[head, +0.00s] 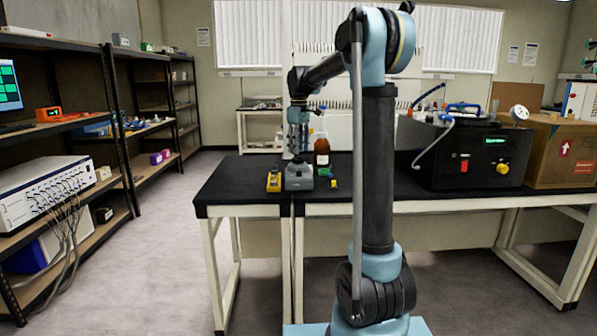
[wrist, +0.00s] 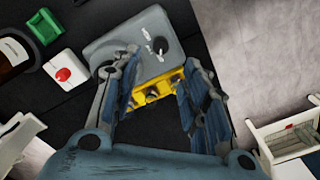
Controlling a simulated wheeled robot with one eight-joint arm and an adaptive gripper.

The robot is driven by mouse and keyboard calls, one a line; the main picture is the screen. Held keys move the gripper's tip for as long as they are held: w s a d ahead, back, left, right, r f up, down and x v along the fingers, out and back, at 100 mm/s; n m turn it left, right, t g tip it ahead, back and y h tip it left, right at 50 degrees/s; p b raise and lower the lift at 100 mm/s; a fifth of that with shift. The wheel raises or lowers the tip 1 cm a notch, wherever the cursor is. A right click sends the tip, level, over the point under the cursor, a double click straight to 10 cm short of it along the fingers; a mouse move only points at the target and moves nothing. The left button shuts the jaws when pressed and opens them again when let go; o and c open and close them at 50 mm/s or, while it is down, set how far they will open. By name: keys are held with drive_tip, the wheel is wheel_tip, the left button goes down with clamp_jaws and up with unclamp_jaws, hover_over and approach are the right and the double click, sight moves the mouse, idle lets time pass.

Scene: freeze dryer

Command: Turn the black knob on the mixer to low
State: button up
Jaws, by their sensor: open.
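The mixer (head: 298,180) is a small grey box near the front edge of the black table in the head view. In the wrist view the mixer (wrist: 118,47) lies beyond my fingertips, with its black knob (wrist: 160,45) on top beside white markings. My gripper (head: 297,150) points down above the mixer. In the wrist view my gripper (wrist: 163,68) is open, with nothing held, and its fingers are spread below the knob in the picture. The knob's setting is too small to read.
A yellow device (head: 273,181) stands left of the mixer, and it shows between my fingers in the wrist view (wrist: 158,90). A brown bottle (head: 321,152) stands behind. A red-buttoned white item (wrist: 64,74) and a green block (wrist: 43,27) lie close by.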

sight(299, 173)
wheel_tip(299, 173, down, 10)
drive_tip(key=shift+r, duration=0.2)
idle(0.3)
clamp_jaws()
